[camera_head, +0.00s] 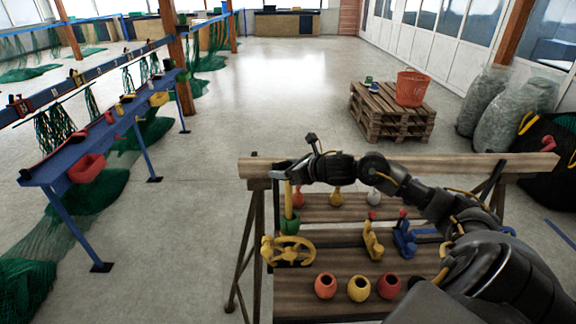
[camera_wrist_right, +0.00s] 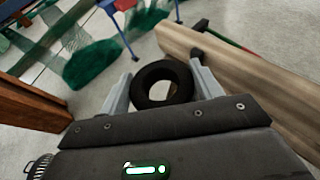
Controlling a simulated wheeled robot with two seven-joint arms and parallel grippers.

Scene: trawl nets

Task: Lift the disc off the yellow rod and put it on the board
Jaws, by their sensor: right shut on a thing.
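My right gripper (camera_head: 283,173) is above the yellow rod (camera_head: 288,194), at the left end of the wooden stand. In the right wrist view its fingers (camera_wrist_right: 163,78) are shut on a black ring-shaped disc (camera_wrist_right: 162,69). Pale floor shows through the disc's hole, and no rod is seen in it. The disc cannot be made out in the head view. The rod stands upright by a green pot (camera_head: 289,222). The stand has wooden boards (camera_head: 325,207); I cannot tell which one is meant. My left gripper is out of view.
A yellow handwheel (camera_head: 288,250) lies near the rod. Red and yellow pots (camera_head: 359,289) and yellow and blue fittings (camera_head: 404,238) stand on the boards. A top beam (camera_head: 258,167) runs along the back. A pallet stack (camera_head: 392,111) with an orange basket (camera_head: 411,88) stands behind.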

